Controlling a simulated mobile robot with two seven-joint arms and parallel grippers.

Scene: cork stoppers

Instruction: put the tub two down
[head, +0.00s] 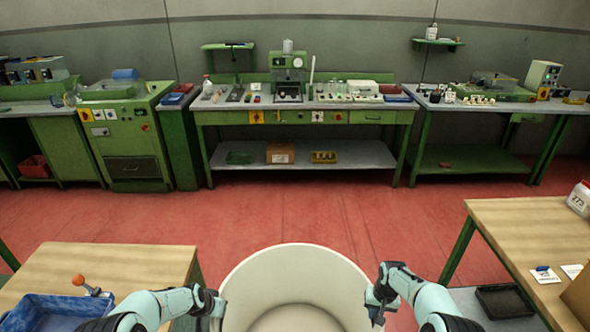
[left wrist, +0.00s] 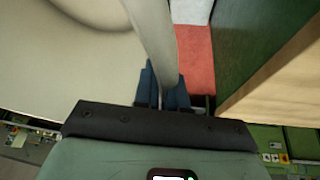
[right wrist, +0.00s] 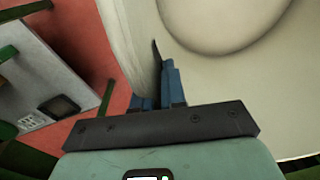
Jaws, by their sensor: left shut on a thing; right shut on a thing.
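A large round cream tub (head: 296,256) is held between my two arms at the bottom middle of the head view. It looks empty inside. My left gripper (head: 215,298) is shut on its left rim; in the left wrist view the blue fingers (left wrist: 163,88) pinch the tub wall (left wrist: 148,30). My right gripper (head: 377,297) is shut on its right rim; in the right wrist view the fingers (right wrist: 160,85) clasp the wall (right wrist: 122,30). The tub's underside is hidden, so I cannot tell what it rests on.
A wooden table (head: 110,262) with a blue tray (head: 48,310) stands at left. Another wooden table (head: 520,235) stands at right, with a white container (head: 580,198) and cards. Red floor (head: 330,210) is open ahead, up to green workbenches (head: 350,116) along the wall.

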